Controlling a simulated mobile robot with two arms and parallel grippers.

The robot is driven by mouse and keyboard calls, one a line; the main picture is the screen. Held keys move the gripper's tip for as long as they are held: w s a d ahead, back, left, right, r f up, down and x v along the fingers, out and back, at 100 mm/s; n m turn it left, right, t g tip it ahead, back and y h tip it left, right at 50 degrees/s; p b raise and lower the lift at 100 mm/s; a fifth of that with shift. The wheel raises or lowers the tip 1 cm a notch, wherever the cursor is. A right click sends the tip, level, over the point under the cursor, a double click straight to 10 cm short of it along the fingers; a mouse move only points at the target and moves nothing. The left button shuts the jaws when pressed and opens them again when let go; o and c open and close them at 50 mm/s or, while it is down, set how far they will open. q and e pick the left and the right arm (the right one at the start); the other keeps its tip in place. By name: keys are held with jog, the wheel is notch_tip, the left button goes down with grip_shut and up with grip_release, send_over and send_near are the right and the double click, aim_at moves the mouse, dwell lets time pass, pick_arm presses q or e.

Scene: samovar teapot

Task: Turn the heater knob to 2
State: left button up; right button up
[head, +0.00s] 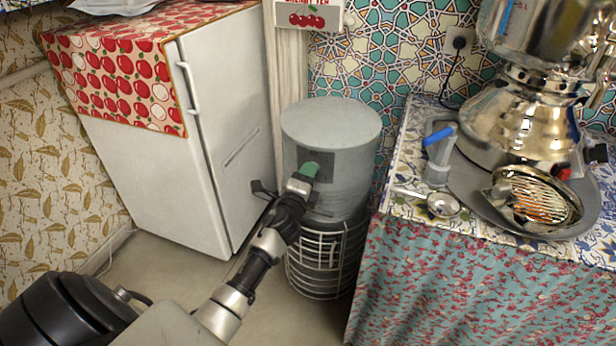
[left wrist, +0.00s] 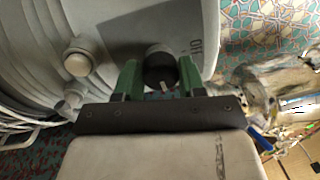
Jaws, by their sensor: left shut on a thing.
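The heater (head: 332,125) is a grey cylinder with a wire cage at its lower front, standing on the floor between the fridge and the counter. My left gripper (head: 308,170) is at its front side, over a dark panel. In the left wrist view the green fingers of my left gripper (left wrist: 160,80) are shut around the black heater knob (left wrist: 159,66), one on each side. A short light mark shows on the knob's near edge. No number can be read beside it. The knob is hidden in the head view. My right gripper is not in view.
A white fridge (head: 165,165) with an apple-print cloth stands to the left. A round pale knob (left wrist: 77,60) sits left of the black one.

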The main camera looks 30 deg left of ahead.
pick_arm(q)
jog(key=shift+f, duration=0.15)
jog(key=o, duration=0.8)
jog(key=shift+o, duration=0.6)
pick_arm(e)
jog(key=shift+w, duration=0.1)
pick_arm(q)
jog(key=shift+s, duration=0.1)
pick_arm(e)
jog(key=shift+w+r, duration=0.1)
pick_arm(q)
jog(key=v, duration=1)
jog(key=shift+s, duration=0.3)
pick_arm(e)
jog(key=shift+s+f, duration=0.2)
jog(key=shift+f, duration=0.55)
pick_arm(q)
jog(key=shift+d, duration=0.1)
